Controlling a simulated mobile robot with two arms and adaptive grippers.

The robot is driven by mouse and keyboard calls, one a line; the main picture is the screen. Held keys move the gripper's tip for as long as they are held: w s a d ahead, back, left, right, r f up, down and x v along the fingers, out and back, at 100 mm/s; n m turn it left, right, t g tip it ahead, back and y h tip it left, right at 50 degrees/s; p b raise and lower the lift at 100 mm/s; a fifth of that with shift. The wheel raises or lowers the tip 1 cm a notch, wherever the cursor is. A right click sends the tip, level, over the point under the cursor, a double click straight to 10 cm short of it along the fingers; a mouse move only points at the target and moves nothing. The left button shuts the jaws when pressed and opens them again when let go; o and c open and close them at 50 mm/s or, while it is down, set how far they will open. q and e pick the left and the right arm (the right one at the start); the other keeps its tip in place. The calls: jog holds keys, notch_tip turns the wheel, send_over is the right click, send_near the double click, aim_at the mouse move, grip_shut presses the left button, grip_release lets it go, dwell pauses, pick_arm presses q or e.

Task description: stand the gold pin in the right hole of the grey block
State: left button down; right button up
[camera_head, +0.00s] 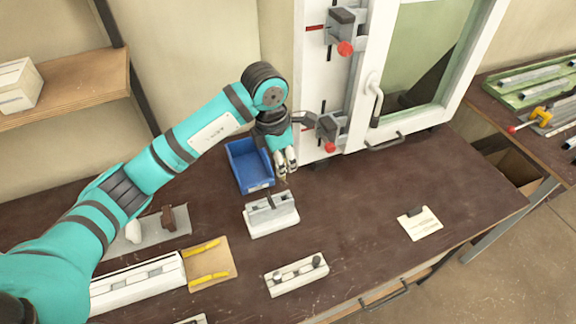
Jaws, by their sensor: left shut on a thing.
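My left gripper (286,168) points down between the blue bin and the window frame. It is shut on the gold pin (283,179), of which only a small bit shows at the fingertips. The pin is held above the table, behind a pale block with a grey upper part (270,214). I cannot tell at this size whether these are holes or pegs. The pin is apart from both blocks. My right gripper is not in view.
A blue bin (240,182) stands left of the gripper. The white window frame (350,130) with red-knobbed clamps (328,128) rises behind. A tan pad with yellow pieces (213,250) lies at left, a small card (420,231) at right. The table's middle right is clear.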

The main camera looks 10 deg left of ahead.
aim_at(283, 179)
pick_arm(q)
jog(key=shift+s+f, duration=0.1)
jog(key=shift+f, duration=0.45)
jog(key=shift+f+b, duration=0.4)
jog(key=shift+b, duration=0.05)
notch_tip(283, 179, down, 3)
jog(key=shift+r+b, duration=0.15)
jog(key=shift+b, duration=0.6)
jog(key=shift+f+b, duration=0.6)
jog(key=shift+f, duration=0.2)
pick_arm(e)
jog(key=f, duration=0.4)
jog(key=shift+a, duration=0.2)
pick_arm(q)
jog(key=shift+b, duration=0.6)
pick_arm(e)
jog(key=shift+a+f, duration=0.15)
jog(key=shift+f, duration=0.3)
pick_arm(q)
jog(key=shift+f, duration=0.2)
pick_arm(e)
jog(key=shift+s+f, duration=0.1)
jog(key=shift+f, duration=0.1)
